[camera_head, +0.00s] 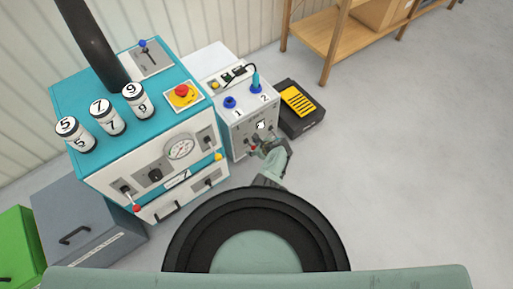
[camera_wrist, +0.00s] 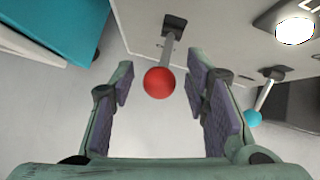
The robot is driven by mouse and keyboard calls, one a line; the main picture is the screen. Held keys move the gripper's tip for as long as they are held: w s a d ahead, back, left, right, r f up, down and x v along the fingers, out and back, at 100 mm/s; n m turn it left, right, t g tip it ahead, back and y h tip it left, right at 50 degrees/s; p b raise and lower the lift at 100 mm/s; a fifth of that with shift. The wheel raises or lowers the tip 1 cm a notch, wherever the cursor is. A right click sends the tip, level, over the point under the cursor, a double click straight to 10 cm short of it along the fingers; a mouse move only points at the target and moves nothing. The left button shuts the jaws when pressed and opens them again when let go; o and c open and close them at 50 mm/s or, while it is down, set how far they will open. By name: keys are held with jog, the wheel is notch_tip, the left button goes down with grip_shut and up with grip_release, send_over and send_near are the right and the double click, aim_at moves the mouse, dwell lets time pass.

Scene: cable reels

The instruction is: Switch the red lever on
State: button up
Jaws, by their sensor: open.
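The red lever (camera_wrist: 159,82) has a round red ball on a short grey stick, coming out of a dark slot on a light panel. In the wrist view the ball sits between the two fingers of my open gripper (camera_wrist: 161,88), with visible gaps on both sides. I see no contact. In the head view my gripper (camera_head: 266,147) is at the front of the grey control box (camera_head: 238,138), and the lever there is small and partly hidden.
A blue-ball lever (camera_wrist: 253,118) and a lit round white lamp (camera_wrist: 295,30) are close on the right. A teal machine (camera_head: 70,100) stands left of the box, with another red-knobbed lever (camera_head: 137,208). A black-and-yellow case (camera_head: 298,103) lies right.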

jog(key=v, duration=1.2)
dwell(0.5)
